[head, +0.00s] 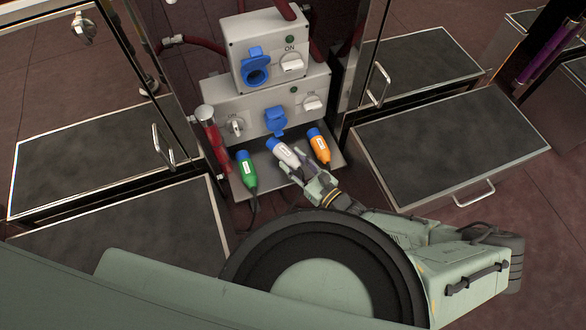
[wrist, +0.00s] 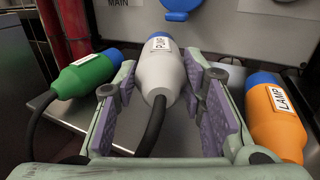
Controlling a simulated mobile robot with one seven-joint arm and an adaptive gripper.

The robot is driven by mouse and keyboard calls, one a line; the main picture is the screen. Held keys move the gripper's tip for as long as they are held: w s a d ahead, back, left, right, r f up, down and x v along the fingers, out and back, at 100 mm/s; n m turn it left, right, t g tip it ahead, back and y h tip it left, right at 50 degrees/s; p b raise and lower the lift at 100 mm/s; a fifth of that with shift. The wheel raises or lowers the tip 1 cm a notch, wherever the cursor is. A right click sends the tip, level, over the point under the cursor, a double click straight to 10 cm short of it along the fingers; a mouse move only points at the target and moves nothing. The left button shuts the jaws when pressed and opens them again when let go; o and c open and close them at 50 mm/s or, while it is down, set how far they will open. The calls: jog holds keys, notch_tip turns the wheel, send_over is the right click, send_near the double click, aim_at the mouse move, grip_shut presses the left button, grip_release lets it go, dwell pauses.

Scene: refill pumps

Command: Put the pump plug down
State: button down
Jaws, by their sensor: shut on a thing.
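The pump plug is white with a blue end (head: 281,152); its label is only partly readable in the wrist view (wrist: 160,75). My gripper (head: 299,171) is shut on it, with one padded finger on each side, as the wrist view shows (wrist: 157,88). The plug's blue end points toward the grey boxes, and its dark cable runs back between my fingers. The plug is over the grey shelf (head: 238,192), between the other two plugs. I cannot tell whether it touches the shelf.
A green plug (head: 246,172) lies to the left and an orange plug labelled LAMP (wrist: 272,115) to the right, both close to my fingers. Behind are a lower box with a blue socket cover (head: 275,120) and an upper box with a blue socket (head: 256,72). A red cylinder (head: 212,138) stands left.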

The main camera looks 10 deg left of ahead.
jog(key=shift+w+a, duration=0.2)
jog(key=shift+w, duration=0.1)
jog(key=shift+f, duration=0.2)
jog(key=shift+f+b, duration=1.75)
jog(key=shift+b, duration=0.1)
jog(key=c, duration=1)
grip_release()
jog(key=shift+c, duration=0.2)
jog(key=shift+r, duration=0.15)
jog(key=shift+d+r+p, duration=0.1)
jog(key=shift+r+p, duration=0.1)
jog(key=shift+p, duration=0.35)
jog(key=p+v, duration=0.6)
jog(key=v, duration=0.5)
jog(key=shift+s+d+f+p, duration=0.2)
jog(key=shift+s+d+p, duration=0.05)
jog(key=shift+d+p, duration=0.15)
jog(key=shift+a, duration=0.1)
